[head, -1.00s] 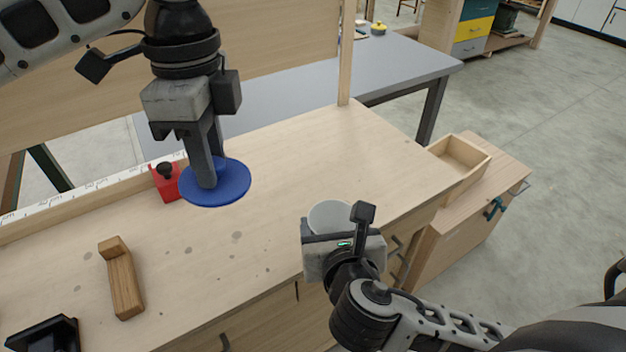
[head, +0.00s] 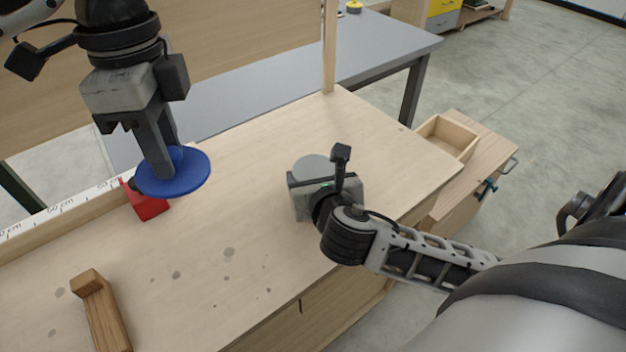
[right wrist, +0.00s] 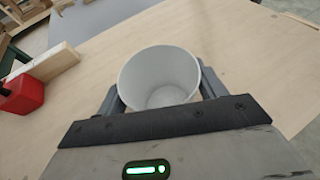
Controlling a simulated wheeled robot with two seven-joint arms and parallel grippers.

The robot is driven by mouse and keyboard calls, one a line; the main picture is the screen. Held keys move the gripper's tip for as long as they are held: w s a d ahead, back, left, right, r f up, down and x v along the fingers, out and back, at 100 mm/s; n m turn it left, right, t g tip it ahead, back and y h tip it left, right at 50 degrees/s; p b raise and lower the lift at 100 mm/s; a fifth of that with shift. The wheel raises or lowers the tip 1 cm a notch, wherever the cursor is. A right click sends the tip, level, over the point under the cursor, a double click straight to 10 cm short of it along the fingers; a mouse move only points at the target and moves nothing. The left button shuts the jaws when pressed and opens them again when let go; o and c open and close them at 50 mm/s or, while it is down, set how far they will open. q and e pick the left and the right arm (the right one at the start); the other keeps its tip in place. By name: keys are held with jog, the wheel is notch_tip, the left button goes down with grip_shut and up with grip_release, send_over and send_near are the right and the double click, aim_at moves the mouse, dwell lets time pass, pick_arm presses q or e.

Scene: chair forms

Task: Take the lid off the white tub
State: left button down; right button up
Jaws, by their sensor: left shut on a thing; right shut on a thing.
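The white tub (right wrist: 160,75) shows in the right wrist view, open at the top and empty inside. My right gripper (right wrist: 160,95) is shut on it, with a finger on each side. In the head view only the tub's upper part (head: 313,167) shows past my right gripper (head: 325,185). The blue round lid (head: 190,172) is off the tub, well to its left in the head view. My left gripper (head: 158,165) is shut on the lid and holds it up by its middle. The exact grip point is hidden by the fingers.
A red block (head: 148,205) stands below the lid by the ruler-marked rail (head: 60,215). A wooden piece (head: 104,315) lies at the near left. The middle of the wooden bench (head: 235,215) is clear. An open wooden tray (head: 447,137) is at the right.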

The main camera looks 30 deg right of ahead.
jog(key=shift+f, duration=0.45)
jog(key=shift+f, duration=0.1)
jog(key=o, duration=1.5)
